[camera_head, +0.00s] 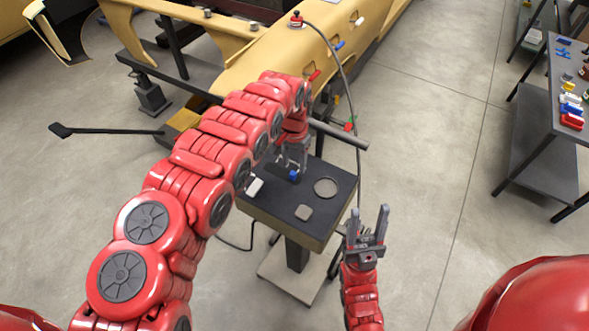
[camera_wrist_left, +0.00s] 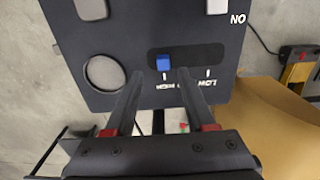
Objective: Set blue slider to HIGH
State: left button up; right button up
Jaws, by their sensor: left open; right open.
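The blue slider (camera_wrist_left: 163,62) sits in a dark slot (camera_wrist_left: 200,55) on a dark panel (camera_wrist_left: 120,30). In the left wrist view it is at the slot's left end, beside the label that appears to read HIGH (camera_wrist_left: 168,86); the LOW label (camera_wrist_left: 207,85) is at the other end. In the head view the blue slider (camera_head: 294,174) is just below my left gripper (camera_head: 291,160). My left gripper (camera_wrist_left: 160,75) is open, with its fingertips on either side of the slider's position; contact cannot be told. My right gripper (camera_head: 368,215) is open and empty, right of the panel.
The panel also bears a round ring (camera_head: 325,187), a grey square button (camera_head: 303,212) and a white switch (camera_head: 255,186). A yellow car shell (camera_head: 285,65) stands behind. The floor between is clear.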

pick_arm(q)
notch_tip(320, 180, up, 6)
jog(key=b, duration=0.2)
notch_tip(320, 180, up, 4)
jog(key=r, duration=0.1)
send_over(294, 173)
jog(key=shift+s+r, duration=0.15)
jog(key=shift+r, duration=0.55)
